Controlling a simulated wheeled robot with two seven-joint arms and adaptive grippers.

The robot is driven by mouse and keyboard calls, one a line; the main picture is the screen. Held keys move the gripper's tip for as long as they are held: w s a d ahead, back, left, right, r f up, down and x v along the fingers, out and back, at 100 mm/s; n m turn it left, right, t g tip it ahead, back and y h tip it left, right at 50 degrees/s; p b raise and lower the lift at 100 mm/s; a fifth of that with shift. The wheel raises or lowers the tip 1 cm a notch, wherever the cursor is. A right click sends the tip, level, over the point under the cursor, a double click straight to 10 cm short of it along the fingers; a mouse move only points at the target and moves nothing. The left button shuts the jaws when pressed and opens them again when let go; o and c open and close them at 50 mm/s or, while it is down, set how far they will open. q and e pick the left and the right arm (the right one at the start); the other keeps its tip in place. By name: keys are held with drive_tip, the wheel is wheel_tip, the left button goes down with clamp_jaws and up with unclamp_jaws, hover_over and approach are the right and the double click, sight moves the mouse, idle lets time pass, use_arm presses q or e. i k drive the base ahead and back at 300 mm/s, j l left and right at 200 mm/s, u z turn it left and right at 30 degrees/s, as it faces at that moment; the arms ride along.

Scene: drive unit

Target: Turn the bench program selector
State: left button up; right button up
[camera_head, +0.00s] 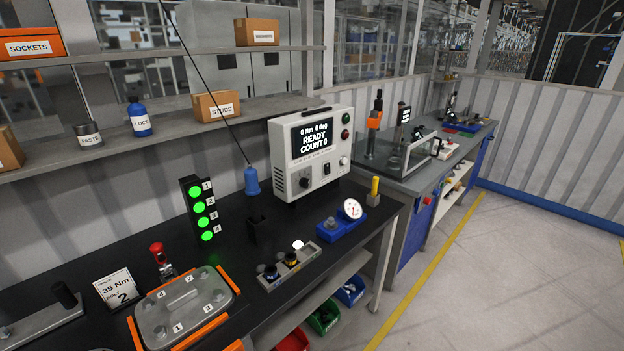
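A white control box (312,155) stands at the back of the black bench. Its screen (312,139) reads "0 Nm 0 deg READY COUNT 0". A dark round knob (304,182) sits low on the left of its front; its pointer setting is too small to read. Beside the knob is a small switch (327,168). Green and red round buttons (345,126) and a light round fitting (343,161) run down the right side. No label naming the selector is readable. Neither of my grippers is in view.
A blue tool (251,181) hangs on a cable left of the box. A grey block with dark round pieces (291,263) and a dial gauge on a blue base (342,220) stand in front. A green-lit tower (200,209) and a clamped grey cover (184,305) are further left.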

sight(304, 182)
drive_tip(key=i+l+u, duration=0.15)
drive_tip(key=l, duration=0.35)
drive_tip(key=i+l+u, duration=0.15)
drive_tip(key=l, duration=0.4)
drive_tip(key=i+l+u, duration=0.15)
drive_tip(key=l, duration=0.4)
drive_tip(key=l+u, duration=0.1)
drive_tip(key=l, duration=0.45)
